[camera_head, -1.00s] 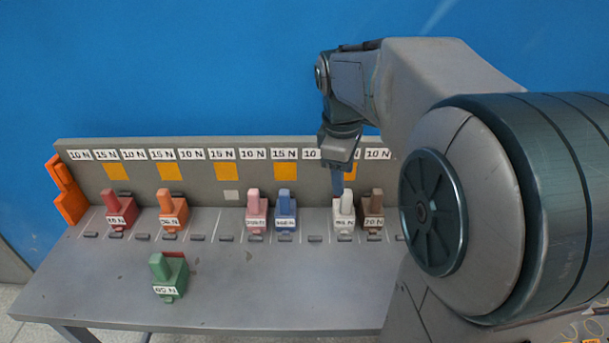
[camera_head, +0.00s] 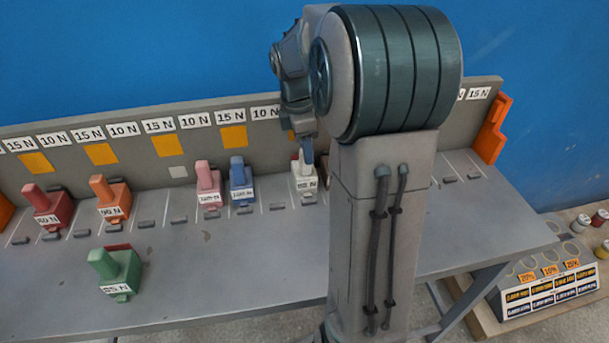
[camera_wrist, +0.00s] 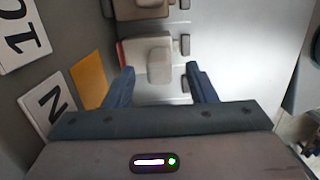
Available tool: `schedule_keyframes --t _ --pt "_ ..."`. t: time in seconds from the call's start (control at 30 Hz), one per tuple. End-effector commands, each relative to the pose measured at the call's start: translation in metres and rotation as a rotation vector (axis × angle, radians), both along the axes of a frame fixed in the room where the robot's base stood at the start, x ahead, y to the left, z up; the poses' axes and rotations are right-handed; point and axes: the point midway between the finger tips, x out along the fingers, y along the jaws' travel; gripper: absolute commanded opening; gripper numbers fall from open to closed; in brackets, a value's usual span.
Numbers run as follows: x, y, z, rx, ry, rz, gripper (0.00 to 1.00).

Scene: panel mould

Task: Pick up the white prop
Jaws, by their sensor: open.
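The white prop (camera_head: 305,182) stands upright on the grey bench (camera_head: 200,265), in the back row near the panel, with a label on its front. My gripper (camera_head: 307,158) points down at the top of its handle in the head view. In the wrist view, the pale prop (camera_wrist: 145,50) lies just beyond the open fingers (camera_wrist: 160,70), its knob roughly between the fingertips. I cannot tell whether the fingers touch it. My arm hides part of the bench to the right.
A blue prop (camera_head: 241,182) and a pink prop (camera_head: 208,188) stand to the left. Red (camera_head: 48,210), orange (camera_head: 112,202) and green (camera_head: 117,272) props stand farther left. A brownish prop (camera_wrist: 140,8) is close by in the wrist view. The panel (camera_head: 70,152) rises behind.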

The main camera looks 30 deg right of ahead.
Motion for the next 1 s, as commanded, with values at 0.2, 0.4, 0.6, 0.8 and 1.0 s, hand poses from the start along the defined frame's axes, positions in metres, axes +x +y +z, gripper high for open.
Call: schedule_keyframes --t 0.2,0.4,0.6,0.8,1.0 --pt "0.0 -0.001 -0.028 0.001 0.005 -0.003 0.51" --pt "-0.001 -0.004 -0.051 0.0 0.002 -0.002 0.51" --pt "0.0 -0.004 -0.052 0.0 0.0 -0.002 0.51" --pt "0.0 -0.004 -0.052 0.0 0.0 -0.002 0.15" --pt "0.0 -0.004 -0.051 -0.001 -0.001 -0.003 0.0"
